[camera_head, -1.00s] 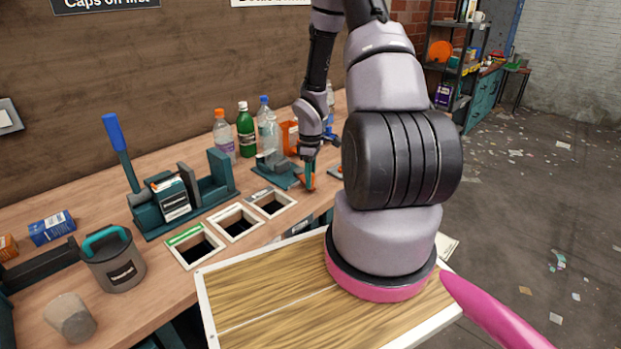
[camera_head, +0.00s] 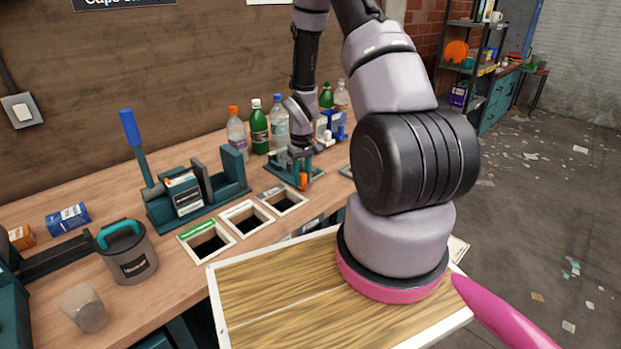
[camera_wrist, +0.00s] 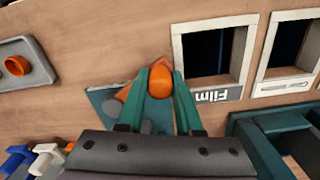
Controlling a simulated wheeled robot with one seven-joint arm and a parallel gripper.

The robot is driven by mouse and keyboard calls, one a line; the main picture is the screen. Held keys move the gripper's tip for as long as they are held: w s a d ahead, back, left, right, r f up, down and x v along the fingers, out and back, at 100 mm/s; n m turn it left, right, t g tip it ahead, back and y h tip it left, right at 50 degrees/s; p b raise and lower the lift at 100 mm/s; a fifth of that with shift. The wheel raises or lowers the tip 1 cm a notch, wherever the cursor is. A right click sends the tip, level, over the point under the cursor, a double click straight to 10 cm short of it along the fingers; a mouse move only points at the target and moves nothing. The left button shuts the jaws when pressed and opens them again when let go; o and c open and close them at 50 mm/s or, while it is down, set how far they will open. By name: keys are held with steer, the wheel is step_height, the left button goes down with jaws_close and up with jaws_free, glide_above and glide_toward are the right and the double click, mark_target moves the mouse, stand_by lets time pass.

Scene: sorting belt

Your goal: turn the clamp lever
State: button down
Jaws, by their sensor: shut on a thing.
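The clamp is a teal fixture (camera_head: 316,173) on the bench, with an orange lever (camera_head: 303,181). In the head view my gripper (camera_head: 302,174) is down at the clamp, its fingers partly hidden by my wrist. In the wrist view the orange lever's rounded end (camera_wrist: 159,82) sits between the two teal fingers of my gripper (camera_wrist: 159,88). The gripper is shut on it.
Several framed bin openings (camera_head: 243,217) lie left of the clamp; one labelled "Film" (camera_wrist: 220,94) is close by. Bottles (camera_head: 259,128) and a blue-and-white object (camera_head: 333,128) stand behind. A teal press with a blue handle (camera_head: 134,135) stands further left.

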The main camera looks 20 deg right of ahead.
steer(key=w+a+m, duration=0.2)
steer(key=m, duration=0.1)
steer(key=shift+w+m, duration=0.15)
steer(key=shift+m, duration=0.15)
steer(key=shift+w+a+m, duration=0.25)
steer(key=shift+w+m, duration=0.25)
steer(key=shift+m, duration=0.15)
steer(key=shift+w+a+m, duration=0.2)
steer(key=shift+w+m, duration=0.25)
steer(key=shift+m, duration=0.2)
steer(key=c, duration=0.6)
jaws_free()
steer(key=shift+o, duration=0.2)
step_height(320, 180, up, 11)
